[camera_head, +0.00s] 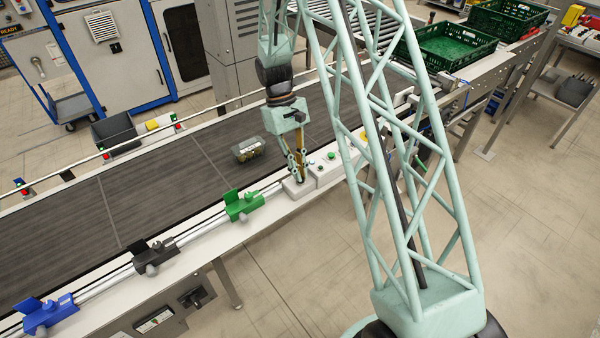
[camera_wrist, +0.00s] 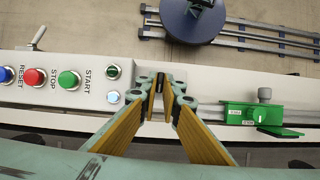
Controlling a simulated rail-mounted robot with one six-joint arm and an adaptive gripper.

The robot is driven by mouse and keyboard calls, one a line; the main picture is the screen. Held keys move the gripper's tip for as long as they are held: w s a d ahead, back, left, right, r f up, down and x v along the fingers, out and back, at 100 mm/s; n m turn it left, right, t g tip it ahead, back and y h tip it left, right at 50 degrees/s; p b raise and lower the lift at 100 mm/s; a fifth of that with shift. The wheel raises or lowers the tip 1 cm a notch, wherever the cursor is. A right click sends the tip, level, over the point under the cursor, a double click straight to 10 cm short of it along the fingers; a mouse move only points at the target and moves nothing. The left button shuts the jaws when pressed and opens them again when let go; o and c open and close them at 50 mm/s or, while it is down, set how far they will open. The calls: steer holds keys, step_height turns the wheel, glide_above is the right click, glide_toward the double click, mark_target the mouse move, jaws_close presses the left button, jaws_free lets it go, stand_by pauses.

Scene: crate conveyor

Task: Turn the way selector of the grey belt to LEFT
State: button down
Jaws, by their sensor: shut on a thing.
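The grey belt (camera_head: 170,180) runs diagonally across the head view. My gripper (camera_head: 300,179) points down onto a small pale control box (camera_head: 292,190) on the belt's near rail. In the wrist view my gripper (camera_wrist: 160,88) has its fingertips close together over this box. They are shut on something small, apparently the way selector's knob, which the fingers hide. I cannot read its setting or any LEFT marking.
Beside the fingers, a panel holds START (camera_wrist: 69,80), STOP (camera_wrist: 34,78) and RESET (camera_wrist: 5,75) buttons. A green rail clamp (camera_head: 242,206) sits close to the box; black (camera_head: 153,258) and blue (camera_head: 48,314) ones sit farther along. A clear container (camera_head: 247,149) lies on the belt.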

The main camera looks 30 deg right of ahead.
steer(key=n, duration=0.2)
steer(key=n+h+b, duration=0.1)
steer(key=n, duration=0.1)
steer(key=n+h, duration=0.1)
steer(key=n, duration=0.1)
steer(key=shift+s+a+t, duration=0.1)
steer(key=shift+a+t, duration=0.15)
steer(key=shift+t, duration=0.15)
steer(key=shift+n, duration=0.3)
steer(key=c, duration=2.8)
jaws_free()
steer(key=v, duration=1.2)
steer(key=shift+s+a, duration=0.1)
steer(key=shift+a, duration=0.05)
